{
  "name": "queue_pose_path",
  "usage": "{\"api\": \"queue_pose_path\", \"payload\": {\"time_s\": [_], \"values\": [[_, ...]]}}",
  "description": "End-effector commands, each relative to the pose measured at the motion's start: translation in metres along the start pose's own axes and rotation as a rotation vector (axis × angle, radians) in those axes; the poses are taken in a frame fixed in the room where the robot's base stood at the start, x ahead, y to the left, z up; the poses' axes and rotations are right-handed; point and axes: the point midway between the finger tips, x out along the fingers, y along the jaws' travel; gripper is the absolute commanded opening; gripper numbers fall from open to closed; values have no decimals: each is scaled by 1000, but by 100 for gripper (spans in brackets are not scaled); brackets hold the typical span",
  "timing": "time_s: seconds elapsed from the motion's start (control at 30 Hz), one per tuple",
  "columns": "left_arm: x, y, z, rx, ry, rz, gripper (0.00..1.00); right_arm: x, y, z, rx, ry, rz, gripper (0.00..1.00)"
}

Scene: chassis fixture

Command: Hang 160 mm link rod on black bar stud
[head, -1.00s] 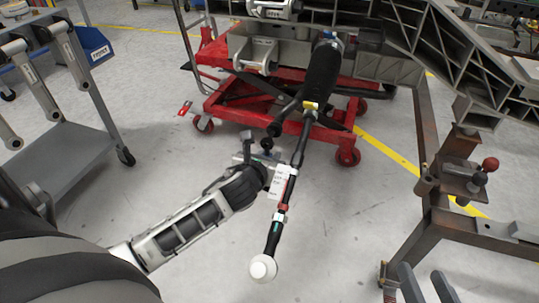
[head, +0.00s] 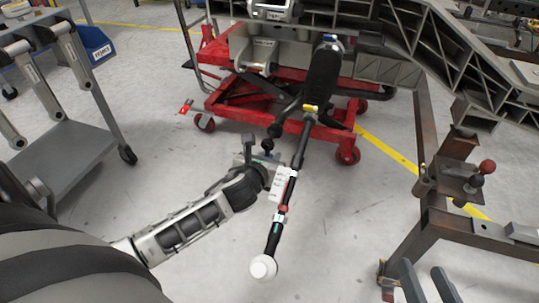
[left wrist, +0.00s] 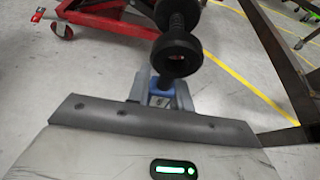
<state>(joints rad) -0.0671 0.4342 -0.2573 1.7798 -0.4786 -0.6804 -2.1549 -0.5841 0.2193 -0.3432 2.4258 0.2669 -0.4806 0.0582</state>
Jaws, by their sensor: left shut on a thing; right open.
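My left gripper (head: 254,152) is shut on the dark link rod (head: 268,146), just left of the black bar. In the left wrist view, the rod (left wrist: 175,48) sticks up from the blue-grey fingertips (left wrist: 163,93), with a wide round black end nearest the fingers and its upper part cut off. The black bar (head: 272,238) slopes from the strut down to a white round end (head: 262,267). I cannot make out the stud, nor whether the rod touches the bar. My right gripper (head: 428,284) is open and empty at the bottom right.
A red lift table (head: 300,137) stands behind the bar under the grey chassis frame (head: 470,60). A brown steel stand (head: 480,230) is on the right. A grey cart (head: 62,155) is on the left. The floor around the bar's lower end is clear.

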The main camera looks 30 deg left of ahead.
Motion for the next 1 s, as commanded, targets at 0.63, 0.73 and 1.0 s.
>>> {"api": "queue_pose_path", "payload": {"time_s": [0.63, 0.73, 1.0], "values": [[-1, 0, 2, 2, -1, 0, 0, -2, -3, -9, 0, 3, 0, 47], [0, 0, 2, 1, -1, 0, 0, -2, -4, -10, 0, 2, 0, 47], [0, 0, 0, 0, -1, 0, 0, -2, -3, -10, 0, 2, 0, 47]]}}
